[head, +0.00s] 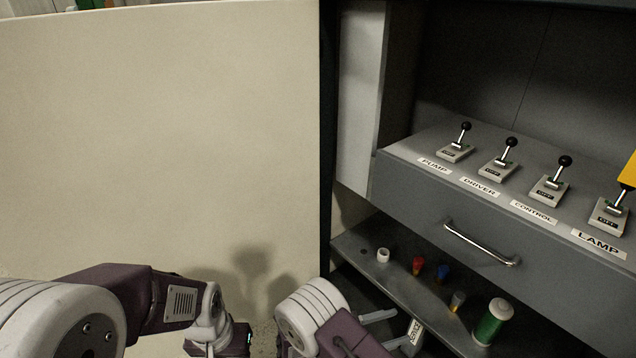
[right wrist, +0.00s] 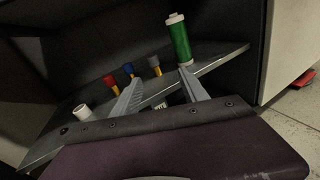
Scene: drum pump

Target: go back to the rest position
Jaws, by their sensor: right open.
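My right gripper (head: 390,330) is at the bottom of the head view, in front of the low shelf (head: 350,242). Its two pale fingers are spread apart with nothing seen between them. In the right wrist view the open right gripper (right wrist: 160,92) points towards the small items on the shelf. My left gripper (head: 222,338) is at the bottom left of the head view, in front of the pale panel (head: 160,130). Its fingers are mostly cut off or hidden, so its opening cannot be told.
The shelf holds a white ring-like piece (head: 383,255), red (head: 418,265), blue (head: 442,272) and grey (head: 457,300) pieces, and a green cylinder (head: 491,322). Above is a drawer with a metal handle (head: 482,246). Levers labelled PUMP (head: 458,145), DRIVER (head: 502,160), CONTROL (head: 553,182) and LAMP (head: 609,212) stand on top.

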